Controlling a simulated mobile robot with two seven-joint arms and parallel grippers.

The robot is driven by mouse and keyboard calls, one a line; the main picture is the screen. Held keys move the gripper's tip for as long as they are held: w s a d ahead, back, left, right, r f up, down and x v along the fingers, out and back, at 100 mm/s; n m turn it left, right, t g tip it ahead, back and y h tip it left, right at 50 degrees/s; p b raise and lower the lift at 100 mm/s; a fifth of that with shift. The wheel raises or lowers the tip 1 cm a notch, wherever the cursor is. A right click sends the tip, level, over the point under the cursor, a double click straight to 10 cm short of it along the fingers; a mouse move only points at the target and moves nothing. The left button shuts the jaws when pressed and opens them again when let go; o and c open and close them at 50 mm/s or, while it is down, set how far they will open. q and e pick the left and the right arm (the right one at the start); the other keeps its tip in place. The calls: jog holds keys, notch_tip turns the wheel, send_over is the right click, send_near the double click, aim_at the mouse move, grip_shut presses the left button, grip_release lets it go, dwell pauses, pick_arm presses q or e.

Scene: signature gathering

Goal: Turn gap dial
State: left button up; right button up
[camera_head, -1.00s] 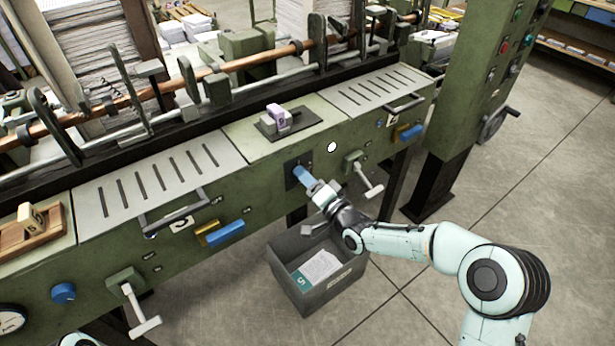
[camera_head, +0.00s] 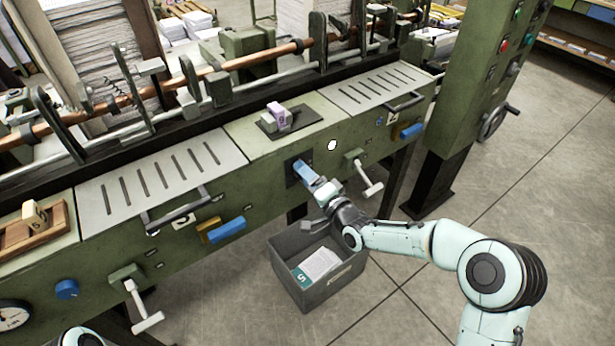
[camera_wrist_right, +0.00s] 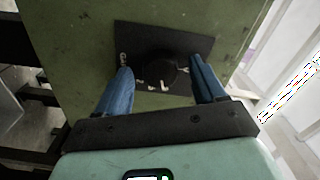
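A dark round dial (camera_wrist_right: 160,68) sits on a black plate on the green machine front in the right wrist view. The black plate shows in the head view (camera_head: 291,176). My right gripper (camera_wrist_right: 162,78) has two blue fingers, apart on either side of the dial. In the head view the right gripper (camera_head: 303,170) points at the plate. Whether the fingers touch the dial cannot be told. A blue knob (camera_head: 67,290) is also on the machine front at the lower left. Only a bit of my left arm shows at the bottom edge; its gripper is out of frame.
A grey bin (camera_head: 318,290) with papers stands on the floor below my right wrist. T-shaped handles (camera_head: 368,178) (camera_head: 146,318) and blue handles (camera_head: 226,230) stick out of the machine front. A green control column (camera_head: 462,110) stands to the right. Floor at the right is open.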

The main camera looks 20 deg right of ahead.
pick_arm(q)
jog(key=shift+g, duration=0.5)
jog(key=s+r+p, duration=0.1)
jog(key=s+d+r+p, duration=0.1)
jog(key=s, duration=0.1)
jog(key=shift+d+r, duration=0.2)
pick_arm(e)
jog(key=v, duration=1.3)
jog(key=shift+s, duration=0.2)
pick_arm(q)
jog(key=shift+s, duration=0.1)
